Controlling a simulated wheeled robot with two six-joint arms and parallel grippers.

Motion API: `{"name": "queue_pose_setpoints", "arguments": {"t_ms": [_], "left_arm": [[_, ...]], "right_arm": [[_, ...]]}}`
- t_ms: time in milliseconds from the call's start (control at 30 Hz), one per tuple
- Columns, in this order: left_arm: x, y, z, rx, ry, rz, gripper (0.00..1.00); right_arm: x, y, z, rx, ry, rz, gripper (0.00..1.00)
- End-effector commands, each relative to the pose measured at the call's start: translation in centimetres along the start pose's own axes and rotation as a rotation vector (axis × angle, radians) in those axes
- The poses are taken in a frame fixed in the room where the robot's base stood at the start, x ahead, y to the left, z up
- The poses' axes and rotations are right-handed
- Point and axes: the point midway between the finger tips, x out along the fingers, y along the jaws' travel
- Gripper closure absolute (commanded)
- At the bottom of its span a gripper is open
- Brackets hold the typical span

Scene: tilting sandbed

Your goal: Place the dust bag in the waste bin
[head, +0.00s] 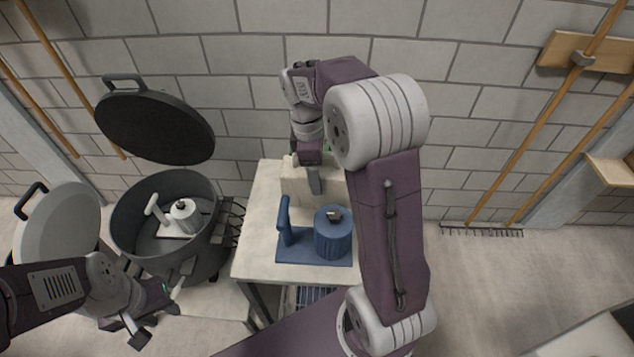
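A pale cream, block-shaped thing (294,190) stands at the back of the small table; it may be the dust bag, but I cannot be sure. My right gripper (309,172) points down at its top, with one dark finger in front of it. The other finger is hidden, so I cannot tell whether it grips. My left gripper (157,311) is open and empty at the lower left, in front of the dark round vessel. I cannot identify the waste bin for certain.
The dark round vessel (122,222) has its black lid (155,126) raised and holds a grey-white handled piece (184,217). A pale disc (62,228) with a black handle is left of it. A blue handled piece (333,238) sits on the table (255,225). Rakes lean right.

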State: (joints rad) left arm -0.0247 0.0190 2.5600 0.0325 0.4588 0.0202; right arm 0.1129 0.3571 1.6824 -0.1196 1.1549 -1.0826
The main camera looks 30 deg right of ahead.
Motion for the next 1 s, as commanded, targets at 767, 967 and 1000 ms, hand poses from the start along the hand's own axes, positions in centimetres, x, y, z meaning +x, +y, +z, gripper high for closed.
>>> {"name": "queue_pose_setpoints", "arguments": {"t_ms": [767,967,1000], "left_arm": [[-1.5,0.0,-0.1,0.000,0.000,0.000,0.64],[-6.2,0.1,-0.6,0.000,0.000,0.000,0.64],[-6.8,0.1,-0.7,0.000,0.000,0.000,0.64]], "right_arm": [[-3.5,0.1,0.4,0.000,0.001,0.002,1.00],[-9.0,0.1,1.1,0.001,0.001,0.004,1.00],[-9.8,0.1,1.1,0.001,0.001,0.003,1.00]]}}
